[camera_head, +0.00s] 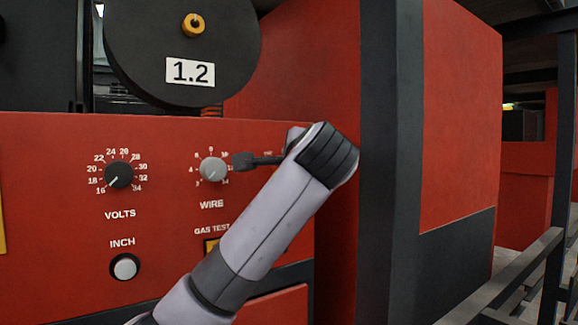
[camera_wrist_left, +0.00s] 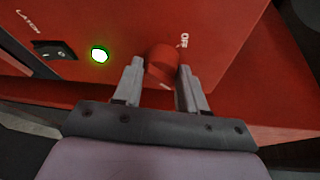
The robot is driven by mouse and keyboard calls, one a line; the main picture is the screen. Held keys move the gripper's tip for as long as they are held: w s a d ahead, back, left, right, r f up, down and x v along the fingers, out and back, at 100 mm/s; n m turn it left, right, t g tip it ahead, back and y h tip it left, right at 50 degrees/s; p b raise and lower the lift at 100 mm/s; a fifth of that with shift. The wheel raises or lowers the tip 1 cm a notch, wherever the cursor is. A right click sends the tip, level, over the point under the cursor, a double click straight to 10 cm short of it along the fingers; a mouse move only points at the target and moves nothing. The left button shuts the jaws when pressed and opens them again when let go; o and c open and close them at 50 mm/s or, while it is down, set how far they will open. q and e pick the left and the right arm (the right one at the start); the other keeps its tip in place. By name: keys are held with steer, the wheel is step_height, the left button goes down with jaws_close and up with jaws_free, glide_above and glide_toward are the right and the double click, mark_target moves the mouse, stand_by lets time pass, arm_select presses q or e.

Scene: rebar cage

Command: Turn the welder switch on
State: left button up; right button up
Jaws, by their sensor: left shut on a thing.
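The welder switch is a red round knob (camera_wrist_left: 163,54) on the red panel in the left wrist view, with the word OFF printed beside it. My left gripper (camera_wrist_left: 160,72) has one grey finger on each side of this knob and is shut on it. In the head view my left arm reaches up from the bottom to the panel's right part. The knob's exact setting cannot be read. My right gripper is in neither view.
A lit green lamp (camera_wrist_left: 99,54) and a black LATCH rocker switch (camera_wrist_left: 54,50) sit beside the knob. The head view shows a VOLTS dial (camera_head: 119,175), a grey WIRE dial (camera_head: 213,169) and an INCH button (camera_head: 125,267). A dark post (camera_head: 390,170) stands right of my arm.

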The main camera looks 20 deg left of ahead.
arm_select(q)
steer(key=o, duration=1)
steer(key=shift+s+d, duration=0.1)
steer(key=b+v, duration=0.2)
steer(key=v, duration=0.5)
